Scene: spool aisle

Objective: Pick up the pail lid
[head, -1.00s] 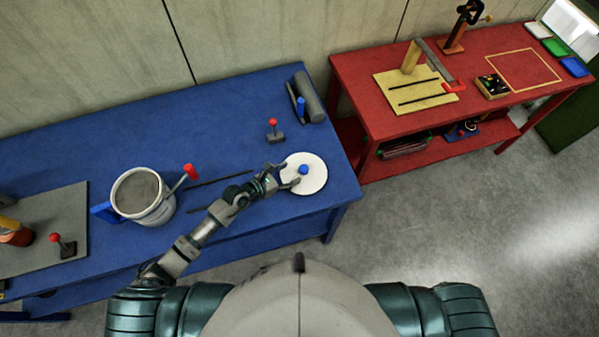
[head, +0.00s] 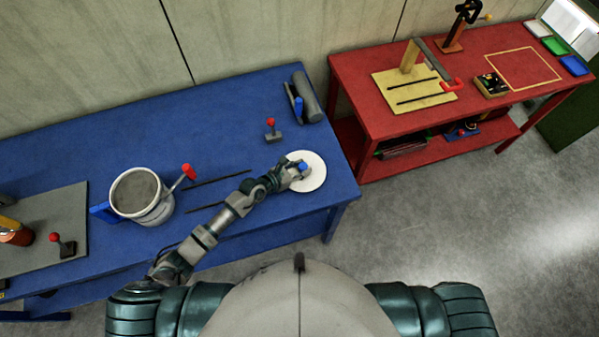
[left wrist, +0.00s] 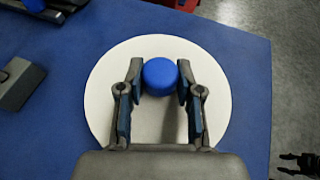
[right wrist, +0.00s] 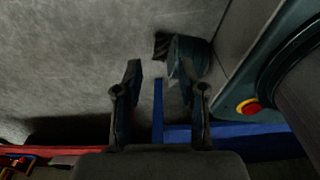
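The pail lid (head: 316,180) is a round white disc with a blue knob (left wrist: 160,76), lying flat near the right end of the blue table. It also shows in the left wrist view (left wrist: 104,90). My left gripper (head: 301,168) is over the lid. In the left wrist view its two fingers (left wrist: 160,72) stand open on either side of the knob, very close to it. The grey pail (head: 152,206) stands upright on the table to the left, with a blue part and a red-tipped lever beside it. My right gripper (right wrist: 160,72) is open and empty, away from the table.
The blue table (head: 230,110) holds a red-knobbed block (head: 272,131), a grey cylinder holder (head: 308,98) at the back right and dark slots near the arm. A red workbench (head: 370,80) stands to the right. Table behind the lid is fairly clear.

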